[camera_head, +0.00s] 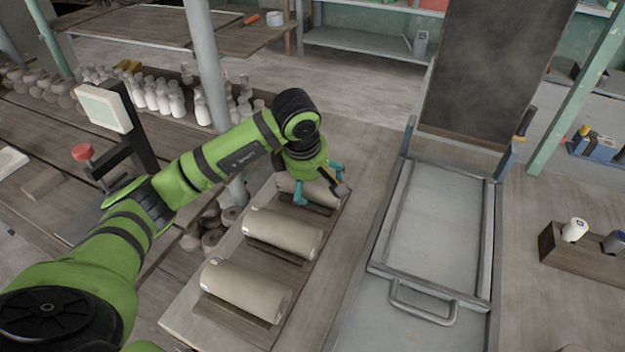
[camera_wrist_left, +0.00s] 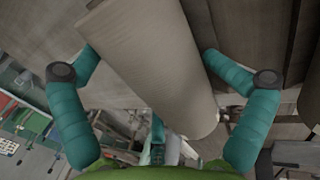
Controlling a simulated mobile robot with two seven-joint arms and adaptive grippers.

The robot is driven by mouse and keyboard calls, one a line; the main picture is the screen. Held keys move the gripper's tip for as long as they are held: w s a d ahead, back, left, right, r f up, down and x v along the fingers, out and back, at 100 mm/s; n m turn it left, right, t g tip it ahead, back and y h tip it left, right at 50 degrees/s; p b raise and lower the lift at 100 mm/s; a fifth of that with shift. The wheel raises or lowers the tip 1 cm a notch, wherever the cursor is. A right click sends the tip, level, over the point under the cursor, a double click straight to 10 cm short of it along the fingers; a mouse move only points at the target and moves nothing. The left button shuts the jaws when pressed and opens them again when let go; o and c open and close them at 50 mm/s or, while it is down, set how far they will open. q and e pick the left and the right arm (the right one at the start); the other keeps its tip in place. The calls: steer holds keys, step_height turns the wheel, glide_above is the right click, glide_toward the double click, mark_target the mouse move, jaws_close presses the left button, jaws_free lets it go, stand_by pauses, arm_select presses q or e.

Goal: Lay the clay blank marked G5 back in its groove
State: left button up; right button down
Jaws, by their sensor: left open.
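My left gripper (camera_head: 318,184) is open over the farthest of three grey-brown clay blanks on a wooden grooved board (camera_head: 186,316). In the left wrist view this far blank (camera_wrist_left: 155,62) lies between the two teal fingers, one on each side. I cannot tell whether they touch it. In the head view the gripper partly hides the far blank (camera_head: 288,184), and its seating in its groove is unclear. The middle blank (camera_head: 282,232) and the near blank (camera_head: 245,288) lie on the board. I cannot read a G5 mark. My right gripper is out of view.
A grey metal tray with a handle (camera_head: 424,304) stands right of the board. A dark upright panel (camera_head: 490,70) rises behind it. A grey post (camera_head: 205,70) and several white bottles (camera_head: 165,98) are at the left. A wooden block with bottles (camera_head: 585,258) is at far right.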

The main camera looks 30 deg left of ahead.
arm_select(q)
steer(key=v, duration=1.2)
stand_by(0.4)
